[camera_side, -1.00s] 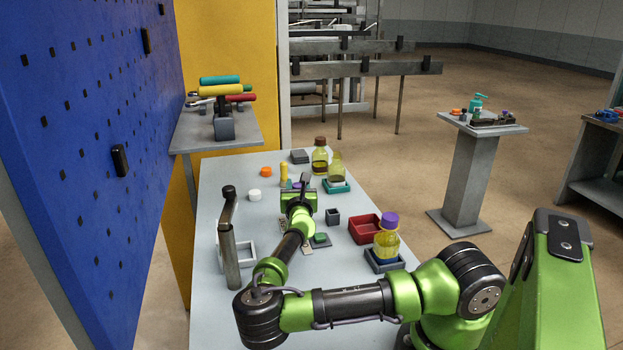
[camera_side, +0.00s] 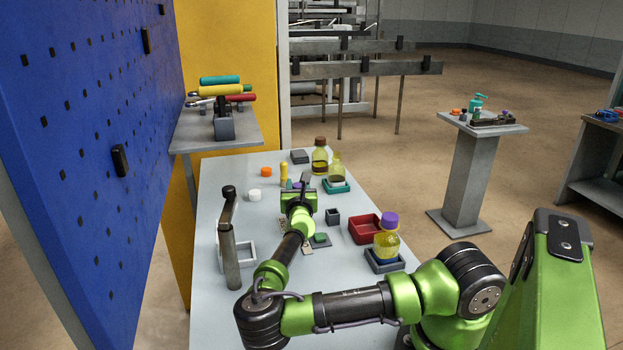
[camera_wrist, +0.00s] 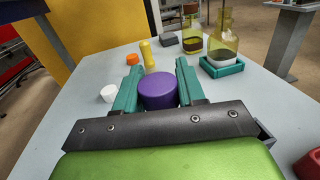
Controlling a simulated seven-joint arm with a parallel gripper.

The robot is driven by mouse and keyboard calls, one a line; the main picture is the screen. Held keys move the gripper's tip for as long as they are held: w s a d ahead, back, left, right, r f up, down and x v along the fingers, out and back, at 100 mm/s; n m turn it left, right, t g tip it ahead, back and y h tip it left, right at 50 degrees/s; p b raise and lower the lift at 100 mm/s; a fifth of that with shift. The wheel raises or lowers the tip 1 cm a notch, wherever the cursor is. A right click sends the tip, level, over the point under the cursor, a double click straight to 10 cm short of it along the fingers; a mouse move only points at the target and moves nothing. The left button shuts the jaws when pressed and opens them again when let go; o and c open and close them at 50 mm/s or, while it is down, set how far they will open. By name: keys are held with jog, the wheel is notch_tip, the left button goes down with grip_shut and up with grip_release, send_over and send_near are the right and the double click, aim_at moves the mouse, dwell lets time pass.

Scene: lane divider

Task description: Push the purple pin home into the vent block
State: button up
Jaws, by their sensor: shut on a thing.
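The purple pin (camera_wrist: 158,90) shows as a round purple head between the two teal fingers of my gripper (camera_wrist: 157,84) in the wrist view. My gripper is shut on it, one finger on each side. In the side view a small bit of the purple pin (camera_side: 297,185) shows at my gripper (camera_side: 299,183), over the far middle of the table. The pin's lower part is hidden. I cannot pick out the vent block or tell whether the pin touches it.
A yellow peg (camera_side: 284,173), an orange cap (camera_side: 266,172) and a white cap (camera_side: 254,195) stand left of my gripper. A teal tray (camera_side: 338,187) with a bottle, a small dark box (camera_side: 333,216) and a red bin (camera_side: 364,229) are to the right. A tall grey post (camera_side: 230,258) stands at the left.

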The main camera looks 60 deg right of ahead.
jog(key=shift+f, duration=2.25)
dwell(0.3)
jog(key=o, duration=1.1)
jog(key=shift+o, duration=0.2)
jog(key=shift+a, duration=0.1)
jog(key=v, duration=0.9)
jog(key=shift+s+a, duration=0.2)
jog(key=shift+a, duration=0.05)
jog(key=shift+s+a+f, duration=0.1)
jog(key=shift+s+a, duration=0.05)
jog(key=shift+a, duration=0.25)
jog(key=shift+s+a, duration=0.5)
